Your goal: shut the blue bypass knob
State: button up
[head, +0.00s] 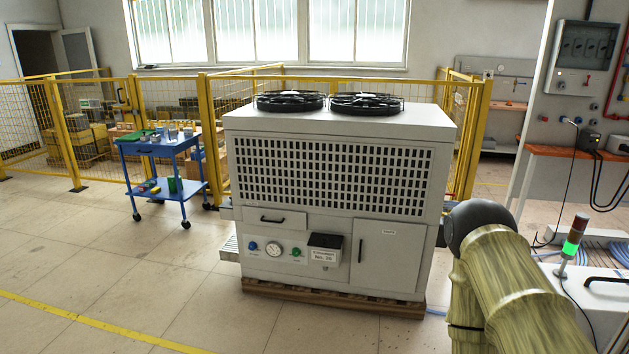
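A blue knob (253,246) sits on the lower left front panel of a large grey-white cooling unit (400,135). It is small here, and I cannot tell which way it is turned. A round gauge (274,249) is just to its right, and a green knob (297,253) is right of the gauge. My arm shows at the lower right, in front of the unit's right side and well apart from the blue knob. My gripper is not in view.
The unit stands on a wooden pallet (330,298). A blue cart (160,147) stands at left before yellow fencing (204,130). A signal light (574,240) and grey box are at lower right. The floor in front and left is clear.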

aim_at(253, 246)
jog(key=i, duration=1.4)
jog(key=u, duration=1.25)
jog(key=k, duration=0.65)
jog(key=u, duration=0.75)
jog(key=i, duration=1.55)
jog(key=z, duration=0.6)
